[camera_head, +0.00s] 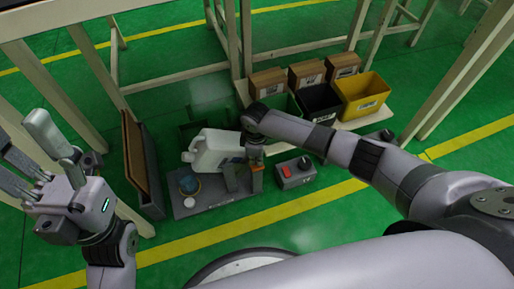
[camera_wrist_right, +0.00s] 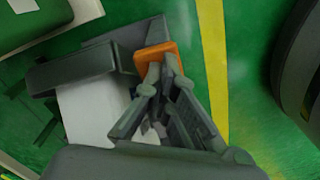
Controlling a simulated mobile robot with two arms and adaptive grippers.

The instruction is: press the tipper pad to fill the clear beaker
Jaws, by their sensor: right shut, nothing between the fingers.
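The tipper (camera_head: 230,196) is a grey stand on the floor with a white jug (camera_head: 212,150) lying tilted on it, spout to the left. Its orange pad (camera_head: 257,183) is at the right end; it also shows in the right wrist view (camera_wrist_right: 152,52). My right gripper (camera_head: 256,160) is shut and empty, pointing down at the pad; its fingertips (camera_wrist_right: 168,62) overlap the pad's edge. I cannot tell if they touch. A small bluish round vessel (camera_head: 188,183), perhaps the beaker, stands below the spout; its fill level is unclear. My left gripper (camera_head: 22,138) is open and empty, away at left.
A grey box with a red switch (camera_head: 288,172) stands right of the tipper. A yellow bin (camera_head: 362,97), a black bin (camera_head: 319,103) and brown boxes (camera_head: 306,74) are behind. A brown panel (camera_head: 135,150) stands at left. Pale frame legs surround the area.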

